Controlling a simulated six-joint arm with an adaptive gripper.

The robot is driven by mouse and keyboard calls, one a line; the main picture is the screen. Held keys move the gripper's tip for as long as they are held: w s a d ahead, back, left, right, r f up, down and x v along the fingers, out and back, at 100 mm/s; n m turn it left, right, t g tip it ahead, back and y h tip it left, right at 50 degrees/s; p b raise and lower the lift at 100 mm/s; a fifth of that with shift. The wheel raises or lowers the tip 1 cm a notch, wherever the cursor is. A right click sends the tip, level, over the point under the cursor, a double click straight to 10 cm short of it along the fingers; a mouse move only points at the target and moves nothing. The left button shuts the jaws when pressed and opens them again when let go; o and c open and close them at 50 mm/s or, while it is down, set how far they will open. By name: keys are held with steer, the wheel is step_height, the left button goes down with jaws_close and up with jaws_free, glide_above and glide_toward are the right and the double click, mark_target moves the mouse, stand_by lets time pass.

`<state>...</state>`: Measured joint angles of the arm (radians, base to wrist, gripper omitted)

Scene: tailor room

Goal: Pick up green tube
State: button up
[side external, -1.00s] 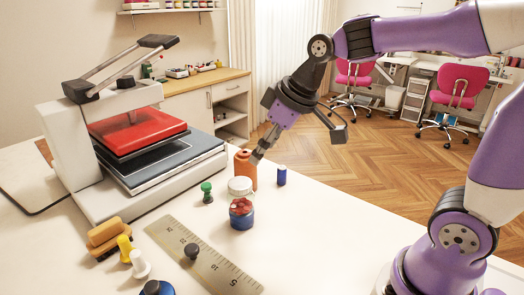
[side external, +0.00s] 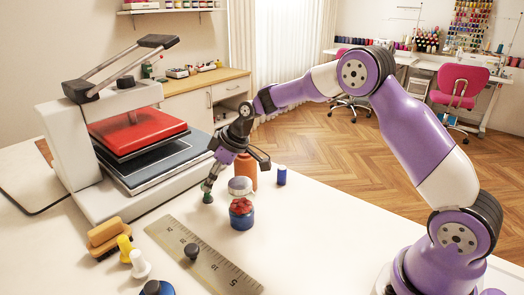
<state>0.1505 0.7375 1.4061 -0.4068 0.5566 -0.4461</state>
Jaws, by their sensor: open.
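The green tube (side external: 207,197) stands on the white table between the heat press and the jar with the red top. My gripper (side external: 208,187) is directly above it, pointing down, with its fingertips at the top of the tube. The fingers are open and hide the tube's upper part. I cannot tell whether they touch it.
The jar with a red top (side external: 241,214) is close to the right. An orange bottle (side external: 246,168) and a blue spool (side external: 282,176) stand behind it. The heat press (side external: 132,180) is at left. A ruler (side external: 205,258) lies in front.

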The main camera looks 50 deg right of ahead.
steer(key=x, duration=0.4)
steer(key=shift+r, duration=0.1)
jaws_close()
steer(key=shift+r, duration=0.1)
